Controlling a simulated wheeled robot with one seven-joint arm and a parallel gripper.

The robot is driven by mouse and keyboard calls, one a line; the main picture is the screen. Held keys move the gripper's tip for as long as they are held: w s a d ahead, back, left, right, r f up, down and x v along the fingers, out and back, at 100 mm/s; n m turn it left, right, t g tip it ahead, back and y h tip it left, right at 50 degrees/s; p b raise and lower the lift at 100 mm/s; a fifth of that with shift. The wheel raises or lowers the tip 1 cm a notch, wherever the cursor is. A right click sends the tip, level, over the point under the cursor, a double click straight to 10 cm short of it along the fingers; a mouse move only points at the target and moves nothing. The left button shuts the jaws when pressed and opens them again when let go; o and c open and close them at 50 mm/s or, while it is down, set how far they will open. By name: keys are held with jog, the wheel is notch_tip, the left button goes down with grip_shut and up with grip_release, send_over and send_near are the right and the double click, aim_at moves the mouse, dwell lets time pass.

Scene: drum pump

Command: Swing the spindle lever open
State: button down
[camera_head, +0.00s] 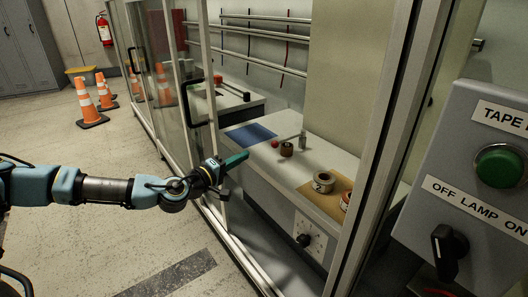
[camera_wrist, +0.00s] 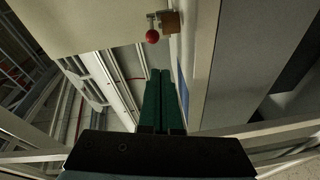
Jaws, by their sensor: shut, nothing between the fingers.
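The spindle lever shows as a small red ball knob (camera_head: 275,143) beside a brown spindle piece (camera_head: 287,149) on the light bench top, in the head view. In the wrist view the red ball (camera_wrist: 152,36) is near the top, with a short stem and the brown piece (camera_wrist: 171,22) beside it. My gripper (camera_head: 236,160) is at the opening of the glass enclosure, to the left of and apart from the lever. Its green fingers (camera_wrist: 161,85) are shut together, with nothing between them. How far the lever is turned is hard to tell.
A door frame with a black handle (camera_head: 196,101) stands close above my gripper. A frame post (camera_head: 375,155) is at the right. The bench (camera_head: 318,158) also carries a blue mat (camera_head: 250,135) and a tape roll (camera_head: 323,182). A control panel (camera_head: 465,190) stands far right.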

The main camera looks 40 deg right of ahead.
jog(key=shift+w+d+r+n+t+h+b, duration=0.25)
jog(key=shift+w+n+t, duration=0.2)
jog(key=shift+w, duration=0.15)
jog(key=shift+w+d+r+n+t+h+b, duration=0.1)
jog(key=shift+w+r+n+t+h, duration=0.15)
jog(key=shift+w+n+t, duration=0.25)
jog(key=shift+w+d, duration=0.1)
jog(key=x, duration=1)
jog(key=shift+d+f, duration=0.1)
jog(key=shift+f, duration=0.1)
jog(key=s, duration=0.3)
jog(key=shift+s+a+f, duration=0.25)
jog(key=shift+a+f, duration=0.05)
jog(key=shift+a, duration=0.05)
jog(key=shift+s, duration=0.3)
jog(key=shift+s, duration=0.1)
